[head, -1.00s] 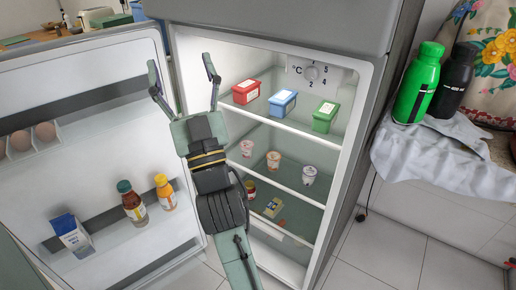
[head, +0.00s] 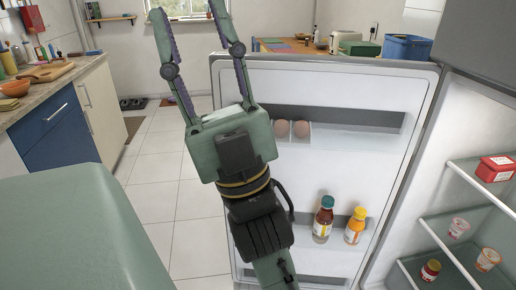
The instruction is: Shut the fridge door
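The fridge door (head: 330,165) stands wide open in the head view, its inner side facing me. It carries eggs (head: 291,129) on an upper shelf and two bottles (head: 338,222) on a lower one. The fridge interior (head: 440,190) shows at the right, with a red box (head: 495,168) and small cups on its shelves. My gripper (head: 192,22) is open and empty, pointing up in the picture.
A counter (head: 50,75) with blue and white cabinets stands at the left. Tiled floor (head: 155,170) is clear between it and the door. Behind the door, a wooden surface holds a toaster (head: 345,43) and a blue bin (head: 407,47).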

